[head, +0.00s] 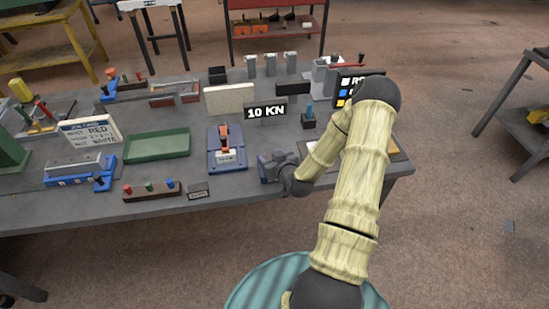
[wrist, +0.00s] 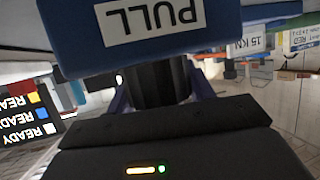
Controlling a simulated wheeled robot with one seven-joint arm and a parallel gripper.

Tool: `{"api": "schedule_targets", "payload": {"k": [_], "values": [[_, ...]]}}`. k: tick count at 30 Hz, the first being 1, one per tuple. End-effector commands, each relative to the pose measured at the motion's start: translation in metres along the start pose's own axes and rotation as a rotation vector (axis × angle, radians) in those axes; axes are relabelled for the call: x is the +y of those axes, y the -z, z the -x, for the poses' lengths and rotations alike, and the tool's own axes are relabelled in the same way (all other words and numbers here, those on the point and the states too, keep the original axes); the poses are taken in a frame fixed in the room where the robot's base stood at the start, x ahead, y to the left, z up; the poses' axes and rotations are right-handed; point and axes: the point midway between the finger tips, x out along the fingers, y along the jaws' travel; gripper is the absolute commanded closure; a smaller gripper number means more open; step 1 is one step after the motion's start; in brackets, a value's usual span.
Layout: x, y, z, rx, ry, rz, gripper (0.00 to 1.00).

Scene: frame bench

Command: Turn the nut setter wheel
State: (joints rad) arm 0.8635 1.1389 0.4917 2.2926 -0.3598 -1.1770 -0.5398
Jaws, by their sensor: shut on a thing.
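In the wrist view, a blue block labelled PULL (wrist: 150,32), its lettering upside down, fills the top centre. A dark ribbed round part, which looks like the nut setter wheel (wrist: 155,82), stands just below it. Dark blue fingers of my gripper (wrist: 158,95) show on both sides of this wheel, and the gripper is shut on it. The dark gripper housing with small lights fills the bottom. In the head view, my gripper (head: 272,166) is low at the bench's front edge, right of the blue unit with an orange lever (head: 226,152). The wheel cannot be made out there.
A 10 KN sign (head: 265,112) stands behind the gripper on the grey bench (head: 225,197). A green tray (head: 157,146) and a button strip (head: 152,191) lie to the left. A READY panel (wrist: 27,115) is at the wrist view's left. Floor right of the bench is open.

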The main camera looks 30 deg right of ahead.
Motion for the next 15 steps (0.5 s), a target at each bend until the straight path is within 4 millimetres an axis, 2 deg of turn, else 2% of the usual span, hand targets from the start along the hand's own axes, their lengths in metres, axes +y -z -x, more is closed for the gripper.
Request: {"api": "schedule_targets", "payload": {"k": [7, 15], "values": [[0.0004, -0.0003, 0.0, 0.001, -0.09, -0.036, 0.7], [0.0016, 0.0004, 0.0004, 0.001, -0.097, -0.038, 0.7]]}}
